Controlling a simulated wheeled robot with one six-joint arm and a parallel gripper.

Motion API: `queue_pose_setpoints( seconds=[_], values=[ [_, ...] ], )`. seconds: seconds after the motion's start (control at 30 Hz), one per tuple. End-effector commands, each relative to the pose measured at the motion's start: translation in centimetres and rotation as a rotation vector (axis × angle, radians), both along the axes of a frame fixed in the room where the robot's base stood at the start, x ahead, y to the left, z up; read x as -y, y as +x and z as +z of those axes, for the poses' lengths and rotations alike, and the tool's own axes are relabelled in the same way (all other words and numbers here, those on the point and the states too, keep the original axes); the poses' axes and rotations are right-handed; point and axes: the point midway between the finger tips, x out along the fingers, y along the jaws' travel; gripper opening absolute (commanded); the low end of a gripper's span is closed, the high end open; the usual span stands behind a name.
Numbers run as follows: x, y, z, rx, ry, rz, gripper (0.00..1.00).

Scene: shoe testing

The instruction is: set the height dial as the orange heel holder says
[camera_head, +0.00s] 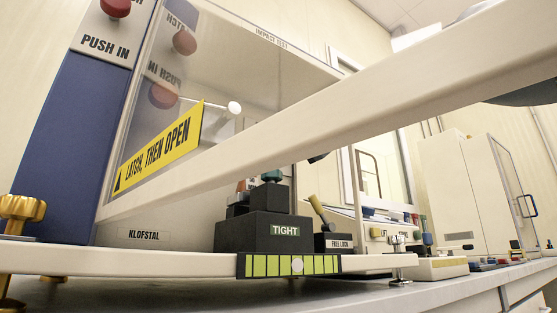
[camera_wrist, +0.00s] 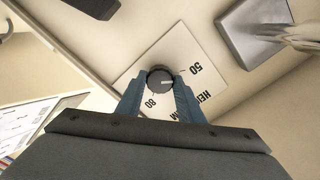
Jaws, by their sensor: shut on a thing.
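In the wrist view, the height dial is a dark round knob (camera_wrist: 159,77) on a white plate (camera_wrist: 127,82). The plate carries the numbers 50 to the right and 80 below left, and lettering partly hidden by a finger. A light mark on the knob points right, nearer the 50 side; its exact setting is hard to read. My gripper (camera_wrist: 160,87) has its two blue fingers on either side of the knob and is shut on it. I cannot make out my gripper or an orange heel holder in the head view.
In the wrist view, a grey metal block (camera_wrist: 240,35) lies right of the plate. In the head view, a long pale beam (camera_head: 330,115) crosses the impact test cabinet with its yellow latch sign (camera_head: 160,147).

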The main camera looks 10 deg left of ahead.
Motion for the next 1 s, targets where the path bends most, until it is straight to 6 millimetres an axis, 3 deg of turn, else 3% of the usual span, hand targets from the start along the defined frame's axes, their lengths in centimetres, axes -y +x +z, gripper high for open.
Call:
queue_pose_setpoints(
  seconds=[0.4,0.9,0.93,1.0],
  values=[
    [-0.03,0.06,-0.16,0.115,-0.105,0.0,0.11],
    [-0.02,0.05,-0.11,0.126,-0.115,0.001,0.11],
    [-0.02,0.05,-0.11,0.126,-0.115,0.001,0.39],
    [-0.02,0.05,-0.1,0.127,-0.115,0.0,0.51]
  ],
)
